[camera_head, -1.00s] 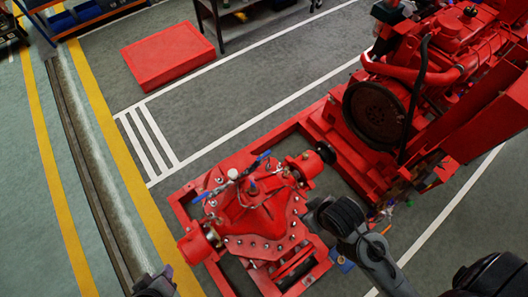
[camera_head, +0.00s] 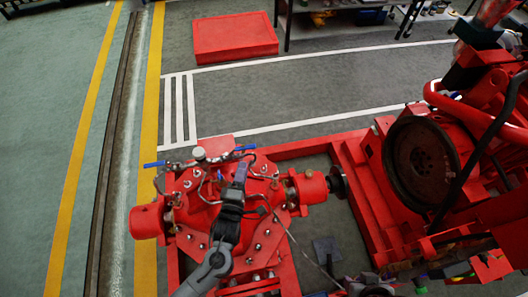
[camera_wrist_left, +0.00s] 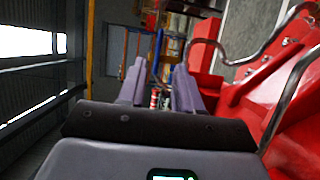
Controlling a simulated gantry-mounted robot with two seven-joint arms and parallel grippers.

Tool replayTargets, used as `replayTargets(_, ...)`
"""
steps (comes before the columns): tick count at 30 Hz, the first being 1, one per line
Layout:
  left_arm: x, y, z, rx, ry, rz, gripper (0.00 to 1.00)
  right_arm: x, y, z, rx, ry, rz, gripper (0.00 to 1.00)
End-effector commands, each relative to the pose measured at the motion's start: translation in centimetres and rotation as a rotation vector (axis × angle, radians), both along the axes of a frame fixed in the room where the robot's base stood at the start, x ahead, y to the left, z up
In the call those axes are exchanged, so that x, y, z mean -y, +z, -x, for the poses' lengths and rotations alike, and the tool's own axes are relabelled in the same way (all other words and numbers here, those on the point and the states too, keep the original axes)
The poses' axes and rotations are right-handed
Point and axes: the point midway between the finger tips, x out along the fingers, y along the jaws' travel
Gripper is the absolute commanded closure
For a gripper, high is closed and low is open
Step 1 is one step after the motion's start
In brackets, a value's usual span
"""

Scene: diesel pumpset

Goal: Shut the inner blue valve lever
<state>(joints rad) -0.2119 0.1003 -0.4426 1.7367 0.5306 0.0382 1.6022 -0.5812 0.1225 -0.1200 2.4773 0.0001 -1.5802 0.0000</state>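The red pump (camera_head: 195,215) carries two thin blue valve levers on top. One blue lever (camera_head: 154,164) sticks out to the left. The other blue lever (camera_head: 245,148) lies on the right, roughly level in the picture. My left gripper (camera_head: 240,170) reaches over the pump, its tips just below the right lever in the head view; contact cannot be told.
Thin pipes and a round fitting (camera_head: 199,153) stand between the levers. The red engine with its dark flywheel (camera_head: 420,160) is on the right. A red box (camera_head: 235,35) lies on the floor behind.

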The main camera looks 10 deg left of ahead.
Motion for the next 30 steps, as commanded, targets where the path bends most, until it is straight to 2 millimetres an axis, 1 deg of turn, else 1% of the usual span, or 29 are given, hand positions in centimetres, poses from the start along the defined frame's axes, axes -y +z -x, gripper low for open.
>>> replayTargets(1, 0.0, -0.4, -0.4, 0.010, 0.000, 0.000, 0.66, -0.1, -0.9, 0.0, 0.002, 0.001, -0.002, 0.57)
replayTargets(4, 0.0, -0.2, -1.0, 0.020, 0.000, 0.000, 0.66, -0.3, -1.1, 0.0, 0.002, 0.000, -0.008, 0.57)
replayTargets(8, -0.1, 0.0, -2.2, 0.024, -0.001, 0.000, 0.66, -0.4, -1.0, -0.1, 0.004, -0.003, -0.013, 0.57)
replayTargets(11, -0.2, 0.1, -3.5, 0.025, -0.001, -0.002, 0.66, -0.3, -0.8, -0.1, 0.005, -0.004, -0.012, 0.57)
replayTargets(18, -0.5, 0.1, -7.4, 0.024, -0.001, -0.002, 0.66, -0.2, -0.8, -0.1, 0.006, -0.002, -0.006, 0.57)
replayTargets(24, -0.7, 0.0, -10.0, 0.022, -0.001, -0.002, 0.66, 0.1, -0.8, -0.1, 0.006, 0.003, 0.003, 0.57)
replayTargets(30, -0.8, 0.0, -11.4, 0.021, -0.001, 0.000, 0.66, 0.1, -0.9, -0.1, 0.006, 0.004, 0.004, 0.57)
